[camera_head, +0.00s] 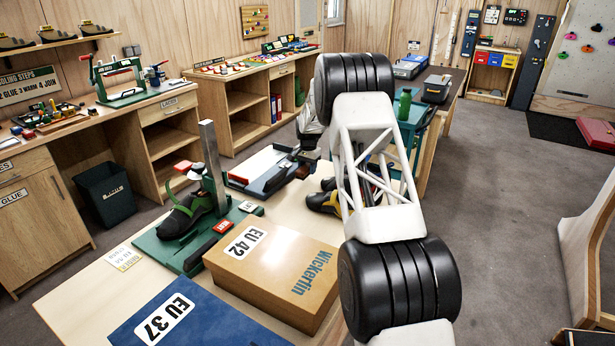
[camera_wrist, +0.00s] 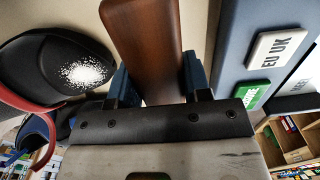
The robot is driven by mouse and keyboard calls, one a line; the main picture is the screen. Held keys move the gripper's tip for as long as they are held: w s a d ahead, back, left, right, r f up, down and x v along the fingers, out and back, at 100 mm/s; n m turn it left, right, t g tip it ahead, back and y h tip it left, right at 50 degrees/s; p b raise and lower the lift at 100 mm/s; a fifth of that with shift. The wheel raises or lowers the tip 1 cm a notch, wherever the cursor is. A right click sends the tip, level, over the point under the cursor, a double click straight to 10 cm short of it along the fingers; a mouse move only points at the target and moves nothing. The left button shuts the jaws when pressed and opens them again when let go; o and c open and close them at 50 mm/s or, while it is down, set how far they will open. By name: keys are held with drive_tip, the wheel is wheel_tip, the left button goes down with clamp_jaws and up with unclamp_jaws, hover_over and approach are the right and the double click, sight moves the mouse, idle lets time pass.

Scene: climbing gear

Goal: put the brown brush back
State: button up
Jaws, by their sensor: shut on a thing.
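The brown brush (camera_wrist: 146,38) shows in the wrist view as a smooth brown wooden piece running up from between the fingers to the top edge. My gripper (camera_wrist: 156,78) is shut on it, with one blue finger on each side. Its bristles are not visible.
Yellow-and-black shoes (camera_head: 325,202) sit beside my arm. Grey floor (camera_head: 500,230) is clear at right.

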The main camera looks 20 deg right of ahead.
sight(307, 181)
drive_tip(key=shift+f, duration=1.9)
drive_tip(key=shift+f, duration=0.15)
drive_tip(key=o, duration=0.9)
wheel_tip(307, 181, up, 12)
drive_tip(key=shift+d+r, duration=0.15)
